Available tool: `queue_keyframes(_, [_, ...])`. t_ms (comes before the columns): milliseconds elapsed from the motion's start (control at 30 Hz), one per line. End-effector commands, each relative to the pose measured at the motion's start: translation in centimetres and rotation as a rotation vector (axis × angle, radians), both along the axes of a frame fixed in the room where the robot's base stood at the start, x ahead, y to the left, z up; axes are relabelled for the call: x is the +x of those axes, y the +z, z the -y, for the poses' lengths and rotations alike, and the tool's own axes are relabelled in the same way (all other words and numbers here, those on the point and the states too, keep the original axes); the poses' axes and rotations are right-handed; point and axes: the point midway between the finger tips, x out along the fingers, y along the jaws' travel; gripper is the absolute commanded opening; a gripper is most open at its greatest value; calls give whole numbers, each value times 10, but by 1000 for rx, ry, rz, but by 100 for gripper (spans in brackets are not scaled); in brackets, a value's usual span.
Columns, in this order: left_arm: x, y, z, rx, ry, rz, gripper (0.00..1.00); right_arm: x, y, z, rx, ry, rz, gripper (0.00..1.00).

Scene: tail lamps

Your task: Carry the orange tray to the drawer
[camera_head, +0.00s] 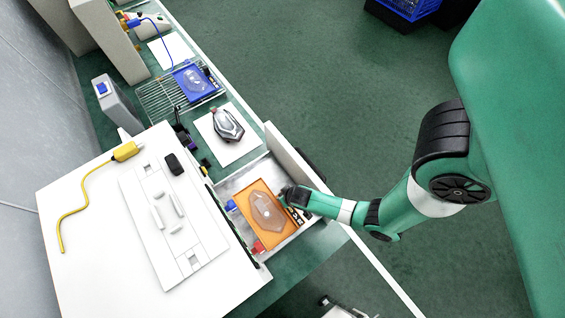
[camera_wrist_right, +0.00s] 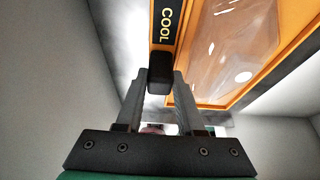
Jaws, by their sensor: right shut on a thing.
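The orange tray (camera_head: 247,219) is over or in the open drawer (camera_head: 290,152) in the head view, and holds a clear lamp-shaped part (camera_head: 266,210). I cannot tell whether its underside touches the drawer floor. My right gripper (camera_head: 290,195) is at the tray's right side. In the right wrist view, the right gripper (camera_wrist_right: 160,85) is shut on a black handle (camera_wrist_right: 160,73) at the tray's edge, below a "COOL" label (camera_wrist_right: 166,22) on the orange tray (camera_wrist_right: 276,72). My left gripper is not in view.
A white cabinet top (camera_head: 95,235) with a black device and yellow cable lies left of the drawer. Drawer walls (camera_wrist_right: 60,90) rise close around the right gripper.

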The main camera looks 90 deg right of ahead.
Motion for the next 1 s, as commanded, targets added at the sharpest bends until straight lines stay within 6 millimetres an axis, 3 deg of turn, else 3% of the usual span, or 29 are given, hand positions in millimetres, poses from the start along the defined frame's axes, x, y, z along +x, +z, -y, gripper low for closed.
queue_keyframes(167, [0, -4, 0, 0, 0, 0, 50, 0, -4, 0, -1, 0, 1, 0])
queue_keyframes(200, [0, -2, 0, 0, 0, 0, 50, 0, -3, 0, 0, 0, 0, 42])
queue_keyframes(333, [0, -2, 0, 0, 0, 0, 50, 0, -3, 0, 0, 1, 0, 66])
queue_keyframes(733, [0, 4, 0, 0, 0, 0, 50, -1, 6, -1, 0, 1, 0, 67])
queue_keyframes(867, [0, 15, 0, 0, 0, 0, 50, -7, 30, -9, -1, 4, 0, 67])
queue_keyframes(1000, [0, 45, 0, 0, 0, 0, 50, -16, 70, -19, -1, 5, 0, 67])
